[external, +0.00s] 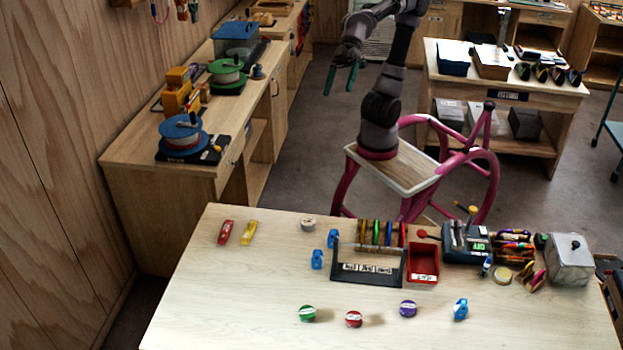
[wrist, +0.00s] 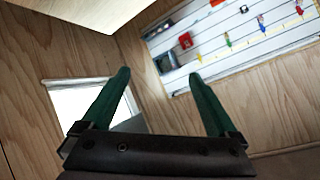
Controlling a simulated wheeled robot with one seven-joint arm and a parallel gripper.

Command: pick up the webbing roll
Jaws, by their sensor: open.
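Several small round items that look like rolls lie on the near table: a green one (external: 307,314), a red one (external: 354,319), a purple one (external: 408,309) and a pale one (external: 308,223) farther back. I cannot tell for sure which is the webbing roll.
The near table (external: 220,300) also holds a black rack (external: 366,272), a red bin (external: 423,264), a dark device (external: 466,242) and a grey metal box (external: 570,262). Its front left is clear. Large spools (external: 183,134) stand on the left counter. The wrist view shows a wall board (wrist: 235,40).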

